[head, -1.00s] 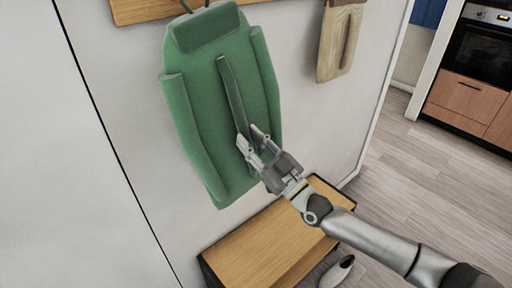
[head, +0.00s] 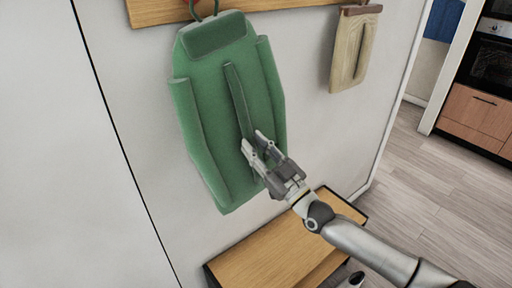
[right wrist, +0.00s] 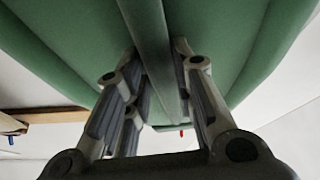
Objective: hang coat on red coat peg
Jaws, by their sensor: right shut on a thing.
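The green coat (head: 208,120) hangs upright against the white wall, its dark loop (head: 206,10) at the top edge of the head view. A bit of the red peg (head: 191,3) shows beside the loop on the wooden board. I cannot tell whether the loop is over the peg. My right gripper (head: 257,145) is shut on the raised front strip of the coat, low on its front. In the right wrist view the coat (right wrist: 75,50) fills the upper part, with the strip between the fingers (right wrist: 155,75). A small red piece (right wrist: 181,133) shows beyond. My left gripper is out of view.
The wooden peg board (head: 155,12) runs along the wall. A beige hanging item (head: 350,55) is to the right of the coat. A wooden bench (head: 265,250) stands below. An oven (head: 490,60) and open floor (head: 440,185) are at the right.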

